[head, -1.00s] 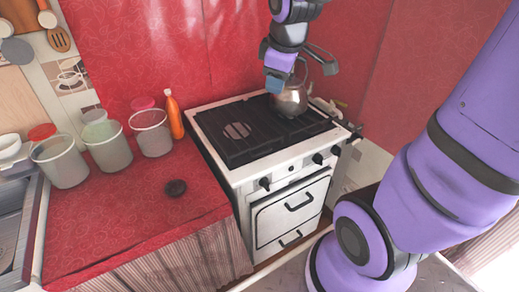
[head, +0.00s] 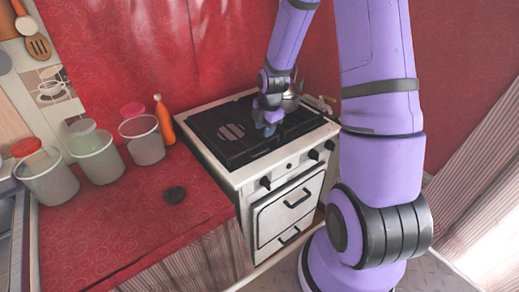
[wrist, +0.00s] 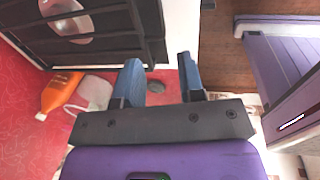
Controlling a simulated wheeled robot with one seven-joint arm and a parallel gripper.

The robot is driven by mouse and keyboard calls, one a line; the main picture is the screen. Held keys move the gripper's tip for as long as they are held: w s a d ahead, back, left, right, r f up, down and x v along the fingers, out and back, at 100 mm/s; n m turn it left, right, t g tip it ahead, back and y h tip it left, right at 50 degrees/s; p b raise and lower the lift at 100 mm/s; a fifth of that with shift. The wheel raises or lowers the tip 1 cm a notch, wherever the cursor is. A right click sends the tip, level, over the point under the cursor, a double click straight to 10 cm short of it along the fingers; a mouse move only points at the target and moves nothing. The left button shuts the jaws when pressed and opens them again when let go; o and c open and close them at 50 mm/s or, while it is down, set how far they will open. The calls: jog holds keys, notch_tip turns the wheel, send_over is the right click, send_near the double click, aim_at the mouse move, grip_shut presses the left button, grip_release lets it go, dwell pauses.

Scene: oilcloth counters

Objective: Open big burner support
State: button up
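The black burner support (head: 215,140) lies as a slatted grate on top of the white stove (head: 240,178). A light round patch shows through its slats. Part of it also appears at the top left of the wrist view (wrist: 110,22). My gripper (head: 268,129) is over the right part of the stove top, low near the grate; I cannot tell whether it touches it. In the wrist view its two blue fingers (wrist: 160,70) stand apart with nothing gripped between them. My arm hides part of the grate.
A metal kettle (head: 292,100) stands behind my gripper, partly hidden. An orange bottle (head: 165,120) and several clear containers (head: 144,142) stand on the red counter left of the stove. A small dark round object (head: 174,194) lies on the open counter.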

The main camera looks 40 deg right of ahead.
aim_at(261, 152)
jog(key=shift+w+f, duration=0.3)
jog(key=shift+f, duration=1.5)
jog(key=shift+w+f, duration=0.35)
jog(key=shift+f, duration=1.45)
jog(key=shift+w+f, duration=0.3)
jog(key=shift+f, duration=1.5)
jog(key=shift+c, duration=0.5)
grip_shut()
